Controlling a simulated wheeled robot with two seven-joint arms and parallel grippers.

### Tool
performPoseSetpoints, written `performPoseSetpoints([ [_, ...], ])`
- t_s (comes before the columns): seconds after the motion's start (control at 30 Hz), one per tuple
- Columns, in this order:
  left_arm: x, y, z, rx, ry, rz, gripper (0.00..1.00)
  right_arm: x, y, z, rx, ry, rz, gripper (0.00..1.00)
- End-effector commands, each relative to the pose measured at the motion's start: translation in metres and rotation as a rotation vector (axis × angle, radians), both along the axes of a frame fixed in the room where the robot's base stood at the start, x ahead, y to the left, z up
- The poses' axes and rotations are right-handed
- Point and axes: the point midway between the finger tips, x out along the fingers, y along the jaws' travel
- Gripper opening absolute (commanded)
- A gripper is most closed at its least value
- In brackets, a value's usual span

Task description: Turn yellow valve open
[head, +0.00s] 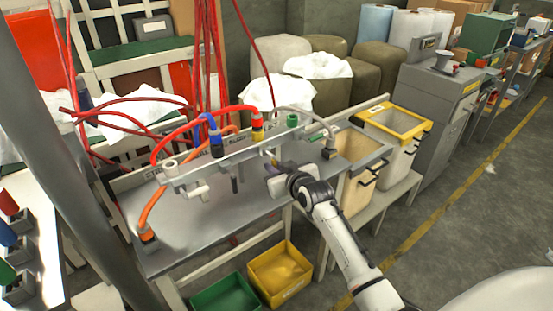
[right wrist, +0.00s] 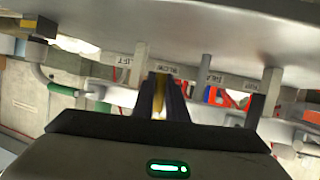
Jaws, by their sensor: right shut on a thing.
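The valve panel (head: 220,158) is a grey rail above a metal bench, with colored hose fittings along it. My right gripper (head: 273,167) reaches up to the panel just below and right of that fitting. In the right wrist view its two dark fingers (right wrist: 160,97) are closed on a narrow yellow valve handle (right wrist: 160,84), beneath a small label. The fingers hide most of the handle, so its exact angle cannot be told. My left gripper is not in view.
A blue fitting (head: 216,143) and a green fitting (head: 292,120) flank the yellow one. The metal bench (head: 200,235) is mostly bare. A yellow bin (head: 280,273) and a green bin (head: 225,294) sit below. Tall bins (head: 400,124) stand right.

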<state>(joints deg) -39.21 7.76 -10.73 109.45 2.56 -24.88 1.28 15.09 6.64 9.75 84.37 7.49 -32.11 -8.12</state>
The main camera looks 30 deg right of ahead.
Motion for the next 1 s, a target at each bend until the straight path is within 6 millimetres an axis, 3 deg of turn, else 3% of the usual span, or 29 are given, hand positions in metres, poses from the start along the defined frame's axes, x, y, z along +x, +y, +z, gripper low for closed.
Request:
performPoseSetpoints([
  [0.2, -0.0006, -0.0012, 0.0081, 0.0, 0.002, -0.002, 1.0, -0.0004, 0.0026, -0.0001, 0.065, 0.007, 0.0, 0.0],
  [0.73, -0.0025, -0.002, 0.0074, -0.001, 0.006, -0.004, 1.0, -0.0003, 0.0039, -0.001, 0.089, 0.009, 0.0, 0.0],
  [0.77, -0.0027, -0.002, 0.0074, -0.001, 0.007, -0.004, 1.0, -0.0004, 0.0039, -0.001, 0.089, 0.009, 0.0, 0.16],
  [0.83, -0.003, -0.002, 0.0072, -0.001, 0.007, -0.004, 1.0, -0.0003, 0.0039, -0.0009, 0.088, 0.008, 0.001, 0.28],
  [1.0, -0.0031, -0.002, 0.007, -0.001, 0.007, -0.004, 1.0, -0.0003, 0.0036, -0.0006, 0.087, 0.007, 0.0, 0.31],
])
